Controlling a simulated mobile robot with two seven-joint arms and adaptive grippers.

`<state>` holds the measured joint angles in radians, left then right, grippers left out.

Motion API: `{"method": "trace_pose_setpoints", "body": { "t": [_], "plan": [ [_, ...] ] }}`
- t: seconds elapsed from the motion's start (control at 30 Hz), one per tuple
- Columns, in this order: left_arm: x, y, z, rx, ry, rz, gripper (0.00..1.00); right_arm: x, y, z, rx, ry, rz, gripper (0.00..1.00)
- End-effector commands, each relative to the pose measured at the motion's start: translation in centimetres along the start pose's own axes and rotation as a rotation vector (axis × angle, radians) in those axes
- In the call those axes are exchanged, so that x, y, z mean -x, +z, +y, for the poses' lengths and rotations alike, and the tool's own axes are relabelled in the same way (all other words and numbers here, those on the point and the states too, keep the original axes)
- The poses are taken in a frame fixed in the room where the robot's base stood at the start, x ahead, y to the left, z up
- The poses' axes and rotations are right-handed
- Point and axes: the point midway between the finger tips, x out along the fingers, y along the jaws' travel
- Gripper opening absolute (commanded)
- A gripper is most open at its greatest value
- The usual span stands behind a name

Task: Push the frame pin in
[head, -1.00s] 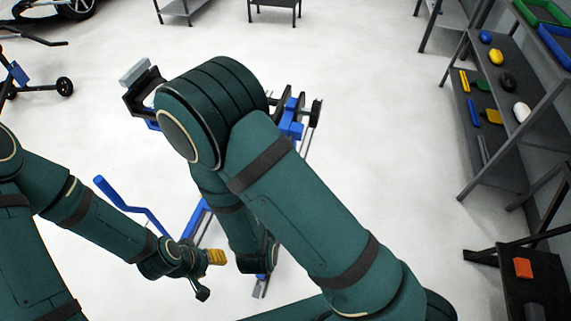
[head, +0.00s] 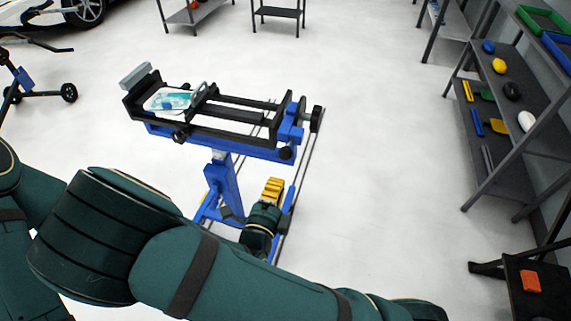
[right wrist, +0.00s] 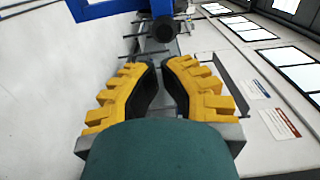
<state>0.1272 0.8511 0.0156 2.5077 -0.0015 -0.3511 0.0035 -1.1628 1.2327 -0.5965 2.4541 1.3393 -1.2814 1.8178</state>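The workstand has a black frame (head: 235,124) on a blue post (head: 222,180). Black round knobs show on its near side at the left (head: 180,137) and at the right (head: 286,153); I cannot tell for sure which part is the frame pin. My right gripper (head: 273,184), with yellow fingers, is below the frame's right part, apart from it. In the right wrist view (right wrist: 160,65) its fingers are a little apart with nothing between them. A black round knob (right wrist: 180,30) shows beyond the fingertips. My left gripper is out of view.
A pale blue and white item (head: 168,100) lies at the frame's left end. A grey shelf (head: 490,115) with small coloured items stands at the right. A dark stand with an orange block (head: 530,281) is at the lower right. Floor between is clear.

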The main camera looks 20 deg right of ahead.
Motion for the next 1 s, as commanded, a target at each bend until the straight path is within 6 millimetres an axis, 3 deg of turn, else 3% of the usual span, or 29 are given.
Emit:
{"method": "trace_pose_setpoints", "body": {
  "t": [0.2,0.4,1.0],
  "plan": [
    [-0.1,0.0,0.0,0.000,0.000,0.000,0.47,-4.2,-0.1,0.0,0.001,0.000,0.003,0.00],
    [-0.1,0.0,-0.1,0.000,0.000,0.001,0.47,-6.8,-0.1,0.1,0.003,0.000,0.001,0.00],
    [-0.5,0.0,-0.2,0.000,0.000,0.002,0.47,-8.2,0.0,0.2,0.000,0.002,0.001,0.00]
  ]
}}
